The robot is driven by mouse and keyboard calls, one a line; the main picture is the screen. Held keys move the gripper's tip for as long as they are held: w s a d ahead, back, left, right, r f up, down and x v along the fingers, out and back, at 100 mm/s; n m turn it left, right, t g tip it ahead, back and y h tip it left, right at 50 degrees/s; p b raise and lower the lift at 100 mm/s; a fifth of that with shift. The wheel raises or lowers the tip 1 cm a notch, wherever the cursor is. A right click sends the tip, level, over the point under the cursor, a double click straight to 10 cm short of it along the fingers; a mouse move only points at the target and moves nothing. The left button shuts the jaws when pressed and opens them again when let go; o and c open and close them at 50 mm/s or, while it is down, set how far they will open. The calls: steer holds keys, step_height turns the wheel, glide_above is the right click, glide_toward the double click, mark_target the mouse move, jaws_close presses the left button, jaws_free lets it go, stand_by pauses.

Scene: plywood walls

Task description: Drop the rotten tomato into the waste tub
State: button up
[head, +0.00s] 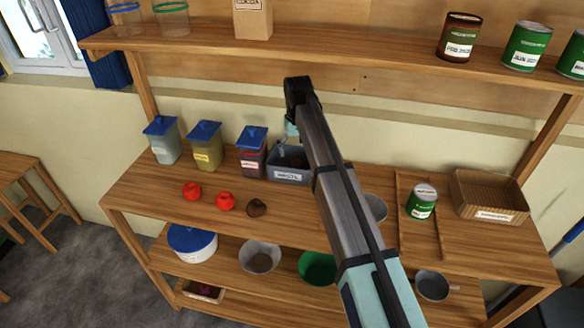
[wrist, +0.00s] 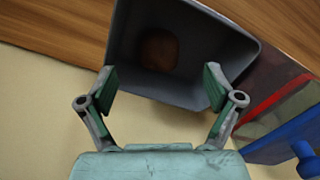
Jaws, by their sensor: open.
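The waste tub (head: 290,177) is a grey open box with a white label, standing on the worktop beside the blue-lidded jars. In the wrist view the tub (wrist: 118,62) opens toward me, and a dark brown round thing (wrist: 158,50), looking like a rotten tomato, lies inside it. My gripper (wrist: 160,80) is open and empty, its fingers apart at the tub's near rim. In the head view my gripper (head: 286,142) is over the tub, partly hidden by my arm. Another dark brown round item (head: 257,208) lies on the worktop, right of two red tomatoes (head: 191,191) (head: 225,201).
A jar with red contents and a blue lid (head: 252,145) stands close left of the tub; its lid (wrist: 290,135) shows beside my gripper. An upper shelf (head: 330,55) runs above.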

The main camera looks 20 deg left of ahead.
step_height(320, 180, up, 7)
stand_by(0.4)
